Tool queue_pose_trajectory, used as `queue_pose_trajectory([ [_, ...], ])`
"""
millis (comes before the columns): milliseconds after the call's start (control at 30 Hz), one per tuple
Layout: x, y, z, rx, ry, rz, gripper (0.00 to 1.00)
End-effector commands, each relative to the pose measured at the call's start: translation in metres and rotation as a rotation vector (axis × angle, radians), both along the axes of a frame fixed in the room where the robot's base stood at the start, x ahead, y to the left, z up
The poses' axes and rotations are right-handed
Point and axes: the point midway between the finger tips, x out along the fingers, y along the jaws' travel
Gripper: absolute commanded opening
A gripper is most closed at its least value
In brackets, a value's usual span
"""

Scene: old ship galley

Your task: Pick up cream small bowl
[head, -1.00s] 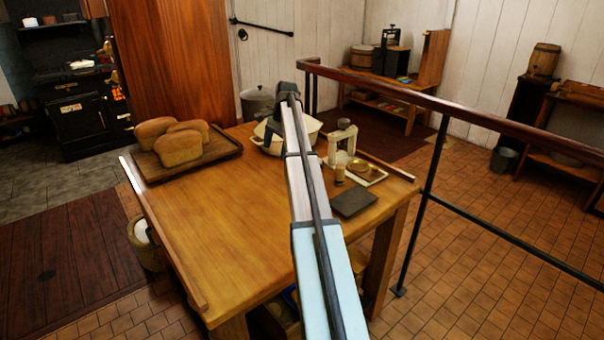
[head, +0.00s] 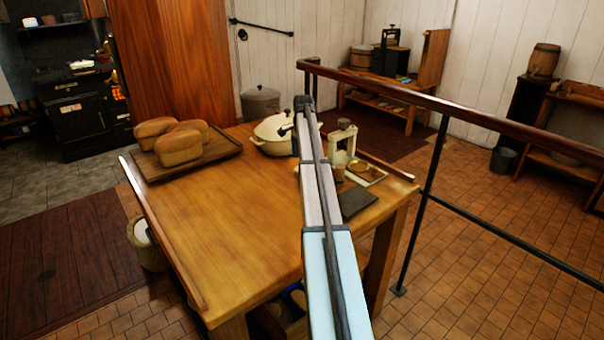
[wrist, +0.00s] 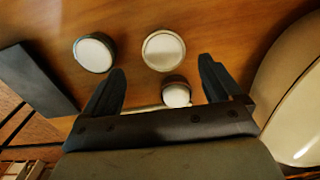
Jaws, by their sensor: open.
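In the wrist view a round cream piece (wrist: 164,50) with a pale inside lies on the wooden table, just ahead of the gap between my fingers. It looks like the cream small bowl. My gripper (wrist: 158,66) is open and empty above the table, fingers apart. A smaller round cup (wrist: 176,94) with a pale top shows between the fingers, close to the palm. A round dark-sided piece (wrist: 94,53) with a pale top lies left of the cream one, by the left fingertip. In the head view my arm hides most of this area.
A large cream lidded pot (wrist: 296,95) stands close on the right in the wrist view; it also shows in the head view (head: 270,137). A dark slab (wrist: 36,80) lies left. A white stand (head: 342,147) and bread board (head: 190,163) are on the table (head: 225,225). Its near left is clear.

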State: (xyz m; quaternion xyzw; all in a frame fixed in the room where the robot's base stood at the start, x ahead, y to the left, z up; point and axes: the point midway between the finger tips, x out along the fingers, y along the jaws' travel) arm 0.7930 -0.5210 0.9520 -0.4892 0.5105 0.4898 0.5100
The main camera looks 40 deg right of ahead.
Motion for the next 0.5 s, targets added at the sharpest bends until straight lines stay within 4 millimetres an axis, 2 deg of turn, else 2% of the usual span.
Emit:
queue_pose_trajectory([
  [233, 0.002, 0.001, -0.013, 0.000, -0.001, 0.000, 0.92],
  [500, 0.005, 0.002, -0.047, 0.000, 0.000, 0.000, 0.92],
])
